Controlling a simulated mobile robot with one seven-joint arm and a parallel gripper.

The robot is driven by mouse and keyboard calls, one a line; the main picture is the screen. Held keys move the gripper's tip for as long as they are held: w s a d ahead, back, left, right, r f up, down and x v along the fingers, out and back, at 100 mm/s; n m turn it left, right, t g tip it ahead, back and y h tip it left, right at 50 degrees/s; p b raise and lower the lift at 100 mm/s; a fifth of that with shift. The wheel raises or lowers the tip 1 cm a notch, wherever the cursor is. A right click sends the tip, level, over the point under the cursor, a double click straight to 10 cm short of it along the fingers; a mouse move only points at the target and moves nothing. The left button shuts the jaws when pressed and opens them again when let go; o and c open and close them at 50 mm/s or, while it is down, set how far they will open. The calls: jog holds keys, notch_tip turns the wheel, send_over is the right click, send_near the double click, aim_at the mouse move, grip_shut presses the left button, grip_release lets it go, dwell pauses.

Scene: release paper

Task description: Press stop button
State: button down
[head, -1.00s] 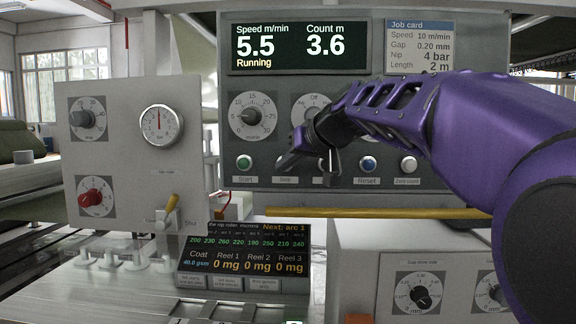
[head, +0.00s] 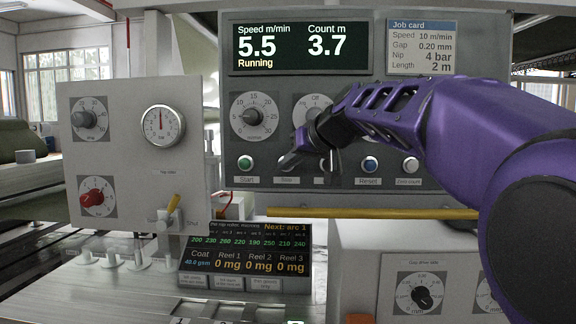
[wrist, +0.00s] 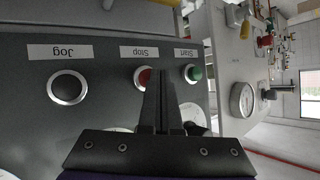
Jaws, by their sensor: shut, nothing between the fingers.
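The red stop button (wrist: 143,77) shows in the wrist view under the "Stop" label (wrist: 139,52), which appears upside down. My closed fingers (wrist: 160,75) partly cover the button's right side. I cannot tell whether they touch it. In the head view my gripper (head: 291,160) is in front of the button row and hides the stop button; its label (head: 287,181) shows below. The fingers are shut and empty. The display (head: 298,43) reads "Running", speed 5.5 and count 3.7.
The green start button (head: 245,163) is left of my gripper, and the black jog button (wrist: 68,86) is on the other side. Blue reset (head: 370,164) and white zero-count (head: 410,165) buttons are further right. A yellow bar (head: 380,213) runs below the panel.

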jog(key=shift+w, duration=0.25)
jog(key=shift+s, duration=0.15)
dwell(0.3)
jog(key=shift+s+b, duration=0.55)
jog(key=shift+s, duration=0.25)
jog(key=s+b, duration=0.2)
jog(key=s, duration=0.3)
jog(key=shift+a+b, duration=0.1)
jog(key=shift+b, duration=0.25)
